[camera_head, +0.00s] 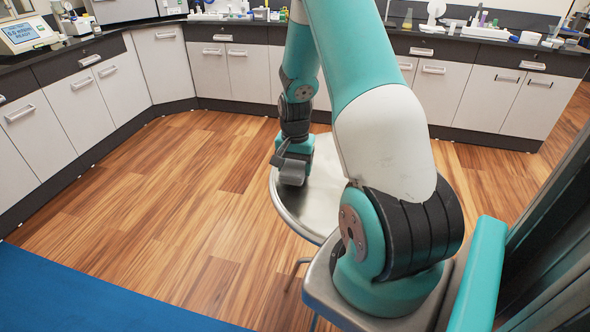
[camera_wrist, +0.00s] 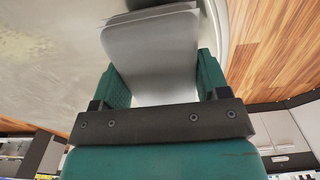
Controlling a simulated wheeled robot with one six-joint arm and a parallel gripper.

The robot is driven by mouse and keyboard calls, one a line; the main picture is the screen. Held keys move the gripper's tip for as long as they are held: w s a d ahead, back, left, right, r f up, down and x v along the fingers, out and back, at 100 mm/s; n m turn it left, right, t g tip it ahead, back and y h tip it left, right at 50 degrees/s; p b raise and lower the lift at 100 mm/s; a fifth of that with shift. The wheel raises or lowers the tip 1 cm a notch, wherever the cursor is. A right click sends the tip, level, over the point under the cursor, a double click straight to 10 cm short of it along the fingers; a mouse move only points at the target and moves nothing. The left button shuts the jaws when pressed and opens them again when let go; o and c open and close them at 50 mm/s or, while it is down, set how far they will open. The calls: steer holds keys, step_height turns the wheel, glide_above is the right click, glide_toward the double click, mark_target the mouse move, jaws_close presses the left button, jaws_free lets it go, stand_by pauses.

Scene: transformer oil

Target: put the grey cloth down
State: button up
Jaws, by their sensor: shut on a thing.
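The grey cloth (camera_wrist: 152,48) shows in the wrist view as a smooth, folded grey piece between the two teal fingers of my gripper (camera_wrist: 163,82). The fingers are shut on it. In the head view my gripper (camera_head: 294,160) hangs over the left edge of a round metal table (camera_head: 322,201), with the grey cloth (camera_head: 293,174) at its end. The metal table top (camera_wrist: 55,60) also shows behind the cloth in the wrist view. I cannot tell whether the cloth touches the table. My arm hides part of the table top.
Cabinets (camera_head: 70,95) with dark counters line the left and back walls, with lab items on top. Wooden floor (camera_head: 170,220) lies open left of the table. A blue mat (camera_head: 80,295) covers the front left floor.

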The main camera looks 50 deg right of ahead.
mark_target(295, 164)
steer(key=shift+f, duration=0.7)
steer(key=shift+f, duration=0.1)
steer(key=o, duration=1)
steer(key=shift+c, duration=0.2)
step_height(295, 164, up, 12)
steer(key=w+a+r+n, duration=0.2)
steer(key=a+r+n, duration=0.2)
steer(key=a, duration=0.5)
steer(key=s+a+r+n+t+y, duration=0.1)
steer(key=a+r+n, duration=0.2)
steer(key=a, duration=0.4)
steer(key=s+a+r+n+y, duration=0.1)
steer(key=s+a+r+n, duration=0.15)
steer(key=a, duration=0.55)
steer(key=s+a+r+n+g+y, duration=0.1)
steer(key=s+a+r+n+y, duration=0.1)
steer(key=s+a+n, duration=0.9)
steer(key=s+a+r, duration=0.1)
steer(key=s+a, duration=0.1)
steer(key=a, duration=0.1)
steer(key=shift+s+a+r, duration=0.15)
steer(key=shift+s+r, duration=0.15)
steer(key=shift+s, duration=0.05)
